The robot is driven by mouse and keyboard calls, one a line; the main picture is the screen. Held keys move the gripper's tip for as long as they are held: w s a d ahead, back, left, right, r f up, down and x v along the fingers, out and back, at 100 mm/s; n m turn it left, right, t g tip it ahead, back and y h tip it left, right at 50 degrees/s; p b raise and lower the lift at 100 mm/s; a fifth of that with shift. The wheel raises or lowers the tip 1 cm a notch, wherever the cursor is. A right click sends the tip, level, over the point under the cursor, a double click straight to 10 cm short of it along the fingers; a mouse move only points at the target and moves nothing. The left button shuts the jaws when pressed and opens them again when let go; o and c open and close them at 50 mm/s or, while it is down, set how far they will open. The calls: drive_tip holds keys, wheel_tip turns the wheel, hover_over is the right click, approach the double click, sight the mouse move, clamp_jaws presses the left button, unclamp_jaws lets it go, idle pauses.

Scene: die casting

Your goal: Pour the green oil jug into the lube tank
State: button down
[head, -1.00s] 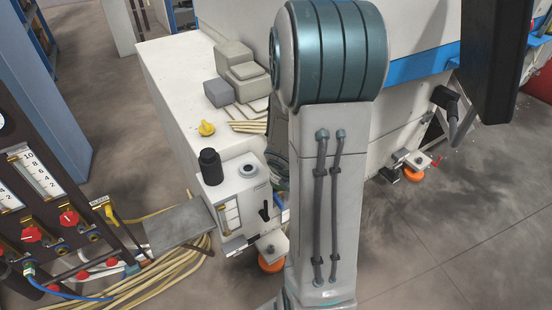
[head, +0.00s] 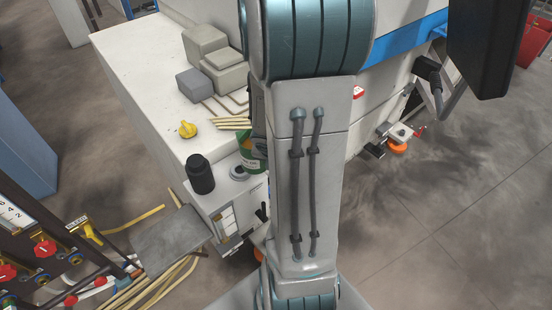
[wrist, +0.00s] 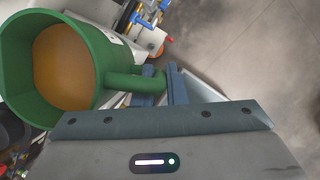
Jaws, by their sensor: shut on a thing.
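The green oil jug (wrist: 103,58) fills the upper left of the wrist view, with amber oil inside. My gripper (wrist: 162,84) is shut on its handle. In the head view a strip of the jug (head: 249,160) shows beside my arm, which hides the rest of it and my gripper. The lube tank (head: 229,212) is the small white box with a sight gauge. Its round filler opening (head: 238,172) lies just left of and below the visible part of the jug. Whether the jug is tilted is hard to tell, and no oil stream shows.
A black cylinder (head: 200,174) stands on the tank beside the opening. A yellow cap (head: 187,129) and grey blocks (head: 212,65) lie on the white ledge (head: 135,85). A grey plate (head: 170,240) and yellow hoses (head: 150,285) are at lower left. Open floor lies right.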

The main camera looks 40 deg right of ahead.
drive_tip(key=shift+w+a, duration=0.1)
drive_tip(key=shift+f, duration=0.25)
wheel_tip(320, 180, down, 3)
drive_tip(key=b, duration=0.2)
drive_tip(key=shift+r+b, duration=0.2)
drive_tip(key=shift+b, duration=0.2)
drive_tip(key=r+p, duration=0.1)
drive_tip(key=p, duration=0.1)
drive_tip(key=shift+r+n+g+p, duration=0.3)
drive_tip(key=shift+r+g, duration=0.1)
drive_tip(key=shift+s+d+r+g+h+p, duration=0.2)
drive_tip(key=shift+s+r+g+h+p, duration=0.25)
drive_tip(key=shift+p, duration=0.5)
drive_tip(key=shift+w, duration=0.1)
drive_tip(key=shift+r+g+p, duration=0.25)
drive_tip(key=shift+g+p, duration=0.2)
drive_tip(key=shift+p, duration=0.3)
drive_tip(key=shift+r+h, duration=0.15)
drive_tip(key=shift+h, duration=0.1)
